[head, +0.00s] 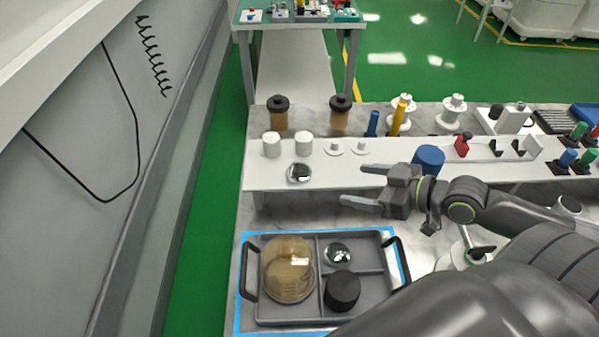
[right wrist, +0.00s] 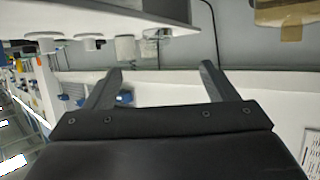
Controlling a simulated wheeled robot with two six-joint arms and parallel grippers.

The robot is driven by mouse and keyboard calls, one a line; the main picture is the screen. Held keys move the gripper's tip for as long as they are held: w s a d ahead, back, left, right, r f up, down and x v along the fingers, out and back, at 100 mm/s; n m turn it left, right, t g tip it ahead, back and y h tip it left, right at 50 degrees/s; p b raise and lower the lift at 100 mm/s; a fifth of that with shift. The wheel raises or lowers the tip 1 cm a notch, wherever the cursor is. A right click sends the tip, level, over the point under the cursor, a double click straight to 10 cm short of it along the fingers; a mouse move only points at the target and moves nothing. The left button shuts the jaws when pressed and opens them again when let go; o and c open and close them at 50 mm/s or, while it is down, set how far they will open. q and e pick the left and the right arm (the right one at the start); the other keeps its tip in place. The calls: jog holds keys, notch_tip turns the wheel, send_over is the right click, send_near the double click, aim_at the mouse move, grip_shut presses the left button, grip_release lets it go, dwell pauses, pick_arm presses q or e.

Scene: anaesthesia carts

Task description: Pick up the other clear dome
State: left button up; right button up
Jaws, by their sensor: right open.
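One small clear dome (head: 299,173) sits on the white shelf near its front left edge, in front of two white cylinders. Another small clear dome (head: 338,253) lies in the upper middle compartment of the grey tray (head: 368,298). My right gripper (head: 354,185) is open and empty, right of the shelf dome and apart from it, with its fingers pointing left. In the right wrist view both fingers (right wrist: 162,80) are spread with nothing between them. A shiny clear shape beyond them at the shelf edge looks like the shelf dome (right wrist: 152,46). My left gripper is not in view.
The tray also holds a large amber see-through container (head: 289,268) and a black round piece (head: 342,291). White cylinders (head: 303,144), small white knobs (head: 360,147) and a blue cylinder (head: 428,159) stand on the shelf. Brown jars (head: 340,113) stand behind.

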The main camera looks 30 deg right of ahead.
aim_at(307, 173)
jog(key=shift+x, duration=4.5)
jog(key=shift+w+a+f+p, duration=0.1)
jog(key=shift+w+a+p, duration=0.2)
jog(key=shift+w, duration=0.35)
jog(key=p+x, duration=0.1)
jog(key=x, duration=0.2)
jog(key=shift+w+d, duration=0.1)
jog(key=shift+d, duration=0.05)
jog(key=shift+w+a+f, duration=0.25)
jog(key=shift+w, duration=0.1)
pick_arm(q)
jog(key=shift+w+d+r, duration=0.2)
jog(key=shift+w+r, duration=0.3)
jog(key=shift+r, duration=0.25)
pick_arm(e)
jog(key=shift+c, duration=0.3)
jog(key=c, duration=1)
jog(key=shift+r, duration=0.1)
